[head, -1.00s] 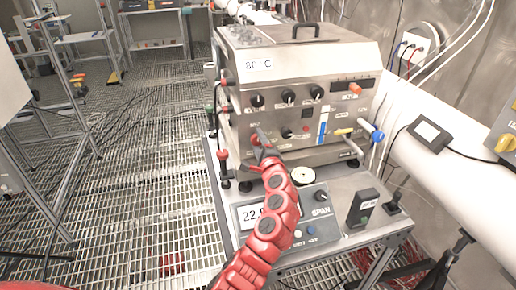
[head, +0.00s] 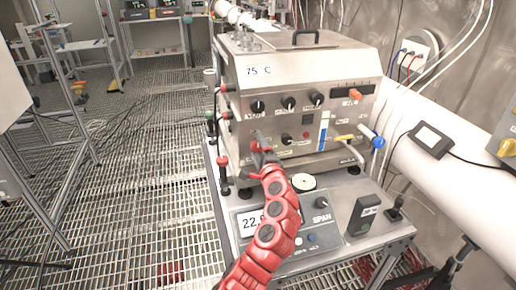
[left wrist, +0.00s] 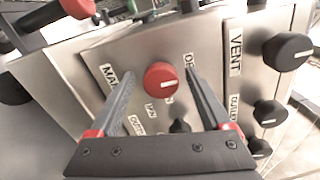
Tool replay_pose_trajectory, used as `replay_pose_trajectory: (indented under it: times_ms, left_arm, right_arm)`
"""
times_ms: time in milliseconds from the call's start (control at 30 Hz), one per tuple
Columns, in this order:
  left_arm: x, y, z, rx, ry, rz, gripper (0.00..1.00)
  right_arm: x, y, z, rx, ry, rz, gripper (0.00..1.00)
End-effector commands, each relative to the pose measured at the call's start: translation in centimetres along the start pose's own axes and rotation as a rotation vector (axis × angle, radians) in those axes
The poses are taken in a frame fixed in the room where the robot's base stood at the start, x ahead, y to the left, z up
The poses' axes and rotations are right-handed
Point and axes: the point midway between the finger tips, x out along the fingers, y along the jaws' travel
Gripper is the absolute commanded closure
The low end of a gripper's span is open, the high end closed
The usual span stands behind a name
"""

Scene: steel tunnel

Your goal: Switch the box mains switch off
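The steel box (head: 290,75) stands on the bench with its front panel of knobs facing me. In the left wrist view a round red switch knob (left wrist: 161,80) sits on the panel between labels partly readable as "MAI" and "O". A short white mark shows on the right part of its face. My left gripper (head: 258,140) is at the lower left of the panel and covers the knob in the head view. In the left wrist view the gripper (left wrist: 158,72) is open, one finger on each side of the knob, with gaps visible. My right gripper is not in view.
A display unit marked SPAN (head: 320,217) and a small black device (head: 364,214) are on the bench in front of the box. A yellow-handled valve (head: 345,138) and a blue knob (head: 377,142) are right of the gripper. A white pipe (head: 440,175) runs along the right.

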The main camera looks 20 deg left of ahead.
Motion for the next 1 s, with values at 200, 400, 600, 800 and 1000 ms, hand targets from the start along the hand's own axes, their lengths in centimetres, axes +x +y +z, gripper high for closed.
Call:
replay_pose_trajectory:
  times_ms: [200,400,600,800,1000]
  left_arm:
    - [-0.1,-0.1,0.0,0.0,0.0,-0.001,0.19]
    - [-2.1,-0.1,-0.1,-0.001,0.003,-0.006,0.19]
    - [-6.5,0.0,-0.2,-0.001,0.006,-0.007,0.19]
    - [-11.8,0.1,-0.3,0.0,0.008,-0.006,0.19]
    - [-15.7,0.1,-0.2,0.0,0.005,-0.003,0.19]
  right_arm:
    - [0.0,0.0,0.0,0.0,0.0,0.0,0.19]
    - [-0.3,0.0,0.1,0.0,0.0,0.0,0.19]
    - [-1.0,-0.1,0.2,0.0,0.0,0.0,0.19]
    - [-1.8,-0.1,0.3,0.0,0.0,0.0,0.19]
    - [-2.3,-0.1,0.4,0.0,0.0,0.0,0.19]
